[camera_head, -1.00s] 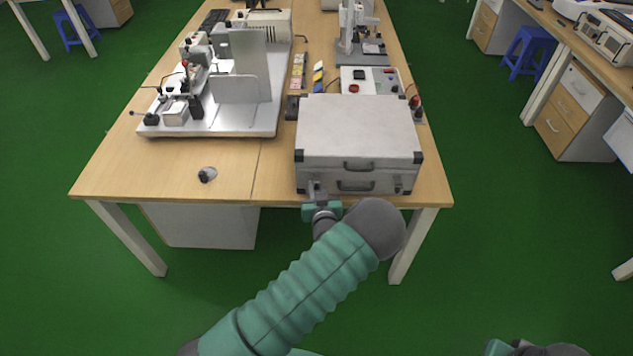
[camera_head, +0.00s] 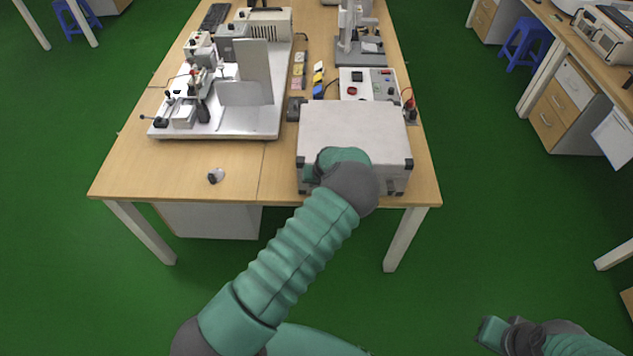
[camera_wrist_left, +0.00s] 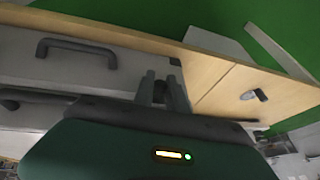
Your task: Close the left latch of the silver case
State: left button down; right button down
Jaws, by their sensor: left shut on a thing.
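The silver case (camera_head: 352,124) stands with its lid down at the front right of the table, its front facing me. My left arm covers much of its front in the head view. In the left wrist view, a dark handle (camera_wrist_left: 75,50) shows on the case front. My left gripper (camera_wrist_left: 164,88) is at the left end of that front, its fingers shut on the left latch, which is mostly hidden between them. In the head view its fingertips are hidden behind my wrist. My right gripper (camera_head: 489,333) is low at the right, away from the table; its jaws are unclear.
A white base plate with instruments (camera_head: 245,129) stands left of the case. A small dark object (camera_head: 216,175) lies near the table's front left. A control box (camera_head: 368,84) is behind the case. Bare tabletop (camera_head: 150,170) lies at the front left.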

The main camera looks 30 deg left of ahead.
pick_arm(q)
jog(key=shift+w+a+r+g+h+b, duration=0.1)
jog(key=shift+w+r+g+h+b, duration=0.1)
jog(key=shift+g+h+b, duration=0.25)
jog(key=shift+w+a+r+g+h+b, duration=0.1)
jog(key=shift+w+g+h+b, duration=0.15)
jog(key=shift+g, duration=0.3)
jog(key=c, duration=1.7)
grip_release()
jog(key=shift+c, duration=0.2)
jog(key=o, duration=0.4)
jog(key=shift+f, duration=0.1)
jog(key=b+v, duration=0.1)
jog(key=v, duration=0.7)
jog(key=b+v, duration=0.1)
jog(key=v, duration=0.7)
jog(key=shift+w+r, duration=0.2)
jog(key=shift+r, duration=0.15)
